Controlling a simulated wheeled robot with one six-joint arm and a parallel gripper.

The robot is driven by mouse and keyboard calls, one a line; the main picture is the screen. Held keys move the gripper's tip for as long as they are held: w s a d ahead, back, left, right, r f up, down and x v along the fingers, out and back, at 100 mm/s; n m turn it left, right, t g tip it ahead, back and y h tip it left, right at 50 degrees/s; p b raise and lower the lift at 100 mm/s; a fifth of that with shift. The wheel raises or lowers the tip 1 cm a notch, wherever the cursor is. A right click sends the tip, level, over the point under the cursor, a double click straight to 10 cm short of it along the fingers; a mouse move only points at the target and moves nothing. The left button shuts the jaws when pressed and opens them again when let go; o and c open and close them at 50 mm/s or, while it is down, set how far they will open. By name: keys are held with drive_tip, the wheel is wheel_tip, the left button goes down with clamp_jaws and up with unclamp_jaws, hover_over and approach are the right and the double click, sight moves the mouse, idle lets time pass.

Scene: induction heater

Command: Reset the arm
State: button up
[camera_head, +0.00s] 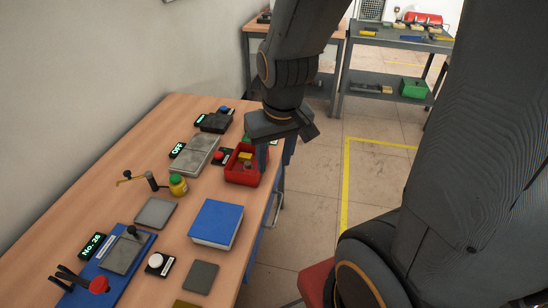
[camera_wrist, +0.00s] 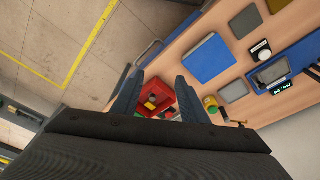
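My gripper (camera_wrist: 158,82) shows in the wrist view with its two fingers apart and nothing between them. In the head view my gripper (camera_head: 288,142) hangs over the far right edge of the wooden workbench (camera_head: 106,208), just right of and above a red bin (camera_head: 240,176). The red bin also shows in the wrist view (camera_wrist: 166,106), between and beyond the fingers, with small items inside.
On the bench are a blue box (camera_head: 216,224), a yellow-green bottle (camera_head: 178,186), a grey metal block (camera_head: 195,156), an "OFF" display (camera_head: 177,150) and a blue-based fixture (camera_head: 109,277). A grey cart (camera_head: 393,40) stands behind. The floor right of the bench is clear.

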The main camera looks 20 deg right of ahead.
wheel_tip(320, 180, down, 8)
drive_tip(key=g+b, duration=0.1)
drive_tip(key=b, duration=0.6)
drive_tip(key=shift+w, duration=0.1)
idle(0.5)
